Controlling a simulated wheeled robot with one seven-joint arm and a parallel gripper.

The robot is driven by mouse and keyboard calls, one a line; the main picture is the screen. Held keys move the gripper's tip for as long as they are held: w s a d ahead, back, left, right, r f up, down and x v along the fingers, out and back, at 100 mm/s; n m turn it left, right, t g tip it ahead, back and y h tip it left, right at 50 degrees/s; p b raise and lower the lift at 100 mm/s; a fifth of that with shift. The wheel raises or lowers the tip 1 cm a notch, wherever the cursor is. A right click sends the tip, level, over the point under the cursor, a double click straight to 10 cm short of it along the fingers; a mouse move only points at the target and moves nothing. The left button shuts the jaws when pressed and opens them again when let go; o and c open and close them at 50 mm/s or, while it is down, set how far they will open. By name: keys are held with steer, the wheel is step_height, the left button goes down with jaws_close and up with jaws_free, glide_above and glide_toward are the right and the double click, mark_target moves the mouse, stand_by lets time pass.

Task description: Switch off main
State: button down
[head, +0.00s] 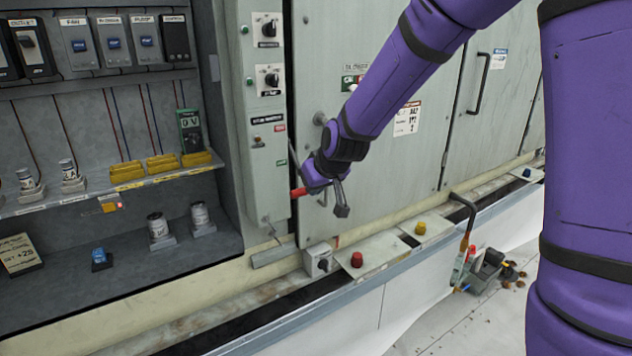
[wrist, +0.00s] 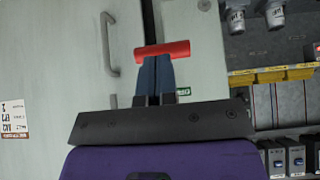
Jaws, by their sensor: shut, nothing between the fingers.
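A red handle (head: 298,191) shows in the head view at the right edge of a narrow grey switch box (head: 262,140). It appears to be the main switch's handle, but I cannot read its label. In the wrist view the red handle (wrist: 163,50) is a crosswise bar right at my fingertips. My gripper (wrist: 155,62) is shut, with nothing between its fingers. The tips overlap the bar in that picture; I cannot tell whether they touch it. In the head view my gripper (head: 316,184) is just right of the handle, its fingers mostly hidden.
Two rotary switches (head: 268,78) are on the upper box. Grey cabinet doors (head: 440,130) stand behind my arm. A ledge below carries a red button (head: 356,259) and a yellow button (head: 420,228).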

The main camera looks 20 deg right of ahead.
steer(key=f, duration=0.1)
steer(key=w+f+t, duration=0.1)
steer(key=f, duration=0.1)
steer(key=shift+w+a+f, duration=0.15)
steer(key=shift+f, duration=0.05)
stand_by(0.4)
steer(key=shift+f, duration=0.25)
stand_by(0.4)
